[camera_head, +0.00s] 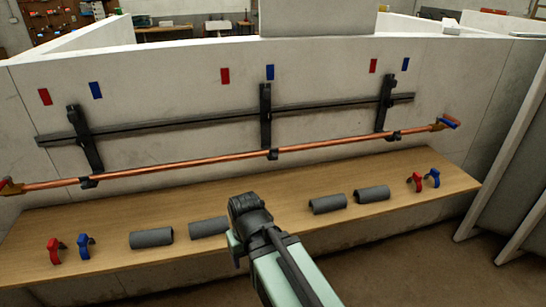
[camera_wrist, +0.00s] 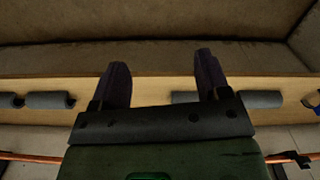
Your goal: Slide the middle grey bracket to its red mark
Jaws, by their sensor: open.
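The middle grey bracket (camera_head: 265,117) is a dark upright bar on the dark horizontal rail (camera_head: 190,123) on the white wall. Its top is just below the middle blue mark (camera_head: 270,72). The middle red mark (camera_head: 225,76) is to its left. My gripper (camera_wrist: 160,60) shows in the wrist view with two dark fingers spread apart and nothing between them. In the head view my arm's end is over the bench, below and in front of the bracket and apart from it; the fingers cannot be made out there.
A copper pipe (camera_head: 185,164) runs across in clips below the rail. The wooden bench (camera_head: 285,222) holds several grey tubes, including one at the left (camera_head: 151,238), and red and blue clips at both ends. Left (camera_head: 85,140) and right (camera_head: 384,103) brackets share the rail.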

